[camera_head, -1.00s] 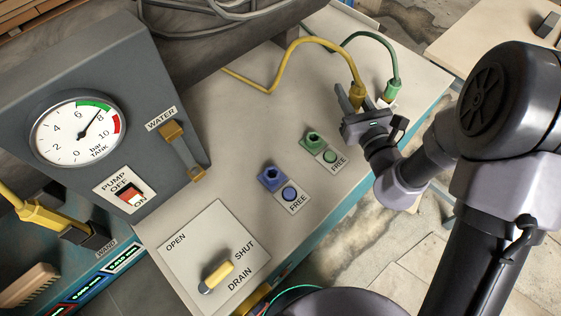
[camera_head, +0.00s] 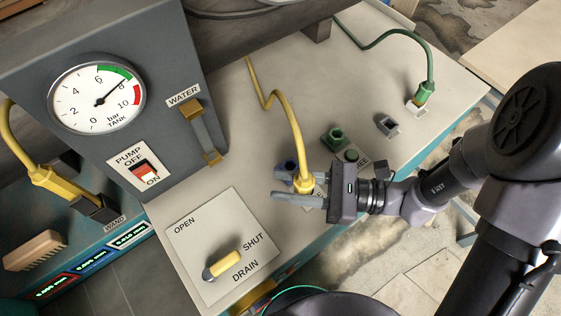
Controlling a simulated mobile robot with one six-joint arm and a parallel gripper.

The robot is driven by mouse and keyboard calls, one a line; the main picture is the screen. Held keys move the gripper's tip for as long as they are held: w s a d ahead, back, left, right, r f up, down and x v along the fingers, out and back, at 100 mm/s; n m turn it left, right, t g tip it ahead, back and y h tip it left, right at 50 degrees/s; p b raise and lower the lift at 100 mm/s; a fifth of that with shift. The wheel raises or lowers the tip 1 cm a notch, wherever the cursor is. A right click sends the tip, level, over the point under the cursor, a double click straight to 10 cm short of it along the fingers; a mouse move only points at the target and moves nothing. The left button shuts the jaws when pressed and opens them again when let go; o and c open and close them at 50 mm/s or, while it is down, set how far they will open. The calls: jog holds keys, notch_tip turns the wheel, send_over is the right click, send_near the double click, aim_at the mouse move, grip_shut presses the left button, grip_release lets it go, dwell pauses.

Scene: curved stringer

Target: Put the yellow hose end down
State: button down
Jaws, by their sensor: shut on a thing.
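The yellow hose end (camera_head: 304,184) is between the fingers of my gripper (camera_head: 290,184), which is shut on it. The yellow hose (camera_head: 280,100) runs from it up toward the back of the pale bench. I cannot tell whether the hose end touches the bench or the socket. A small empty grey holder (camera_head: 388,125) stands to the upper right. The green socket (camera_head: 335,137) is empty, between that holder and my gripper.
The green hose end (camera_head: 424,93) stands in a pale holder at right. The drain lever (camera_head: 222,264) sits on its plate below left of my gripper. The grey pump box (camera_head: 120,90) with its gauge and water lever (camera_head: 200,130) stands left. The bench between is mostly clear.

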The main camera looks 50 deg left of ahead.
jog(key=w+a, duration=0.1)
jog(key=a, duration=0.1)
jog(key=w+a+b, duration=0.1)
jog(key=a, duration=0.2)
jog(key=w+a+f+b, duration=0.1)
jog(key=a, duration=0.1)
jog(key=shift+w+a, duration=0.3)
jog(key=shift+w, duration=0.1)
notch_tip(320, 180, down, 4)
jog(key=shift+r+b, duration=0.2)
jog(key=shift+b, duration=0.9)
jog(key=shift+r, duration=0.2)
jog(key=c, duration=1.1)
grip_release()
jog(key=shift+f, duration=0.15)
